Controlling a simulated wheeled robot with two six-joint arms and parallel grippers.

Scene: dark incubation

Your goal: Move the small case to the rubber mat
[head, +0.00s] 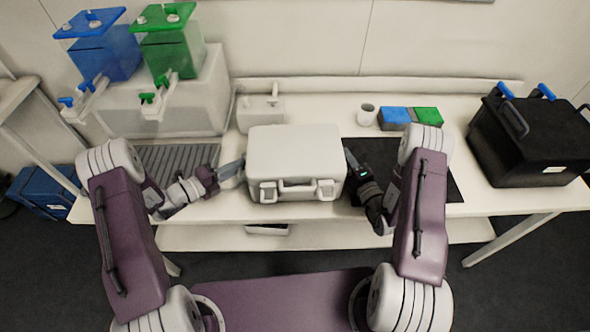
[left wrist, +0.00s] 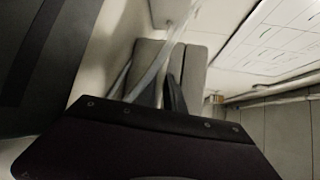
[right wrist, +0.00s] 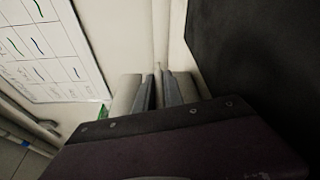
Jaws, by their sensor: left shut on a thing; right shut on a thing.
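The small case (head: 294,150) is pale grey with a front handle and two latches. It stands level at the middle of the bench, between my grippers; I cannot tell if it touches the bench top. My left gripper (head: 242,166) is shut at its left side, and its fingers show in the left wrist view (left wrist: 165,85). My right gripper (head: 348,156) is shut at its right side, and its fingers show around a thin pale part in the right wrist view (right wrist: 159,82). The black rubber mat (head: 440,180) lies right of the case, partly hidden by my right arm.
A ribbed grey tray (head: 165,155) lies left of the case. Behind the mat stand a white cup (head: 367,114) and blue (head: 393,117) and green (head: 428,115) boxes. A black bin (head: 530,145) stands at the right end. Blue and green dispensers stand back left.

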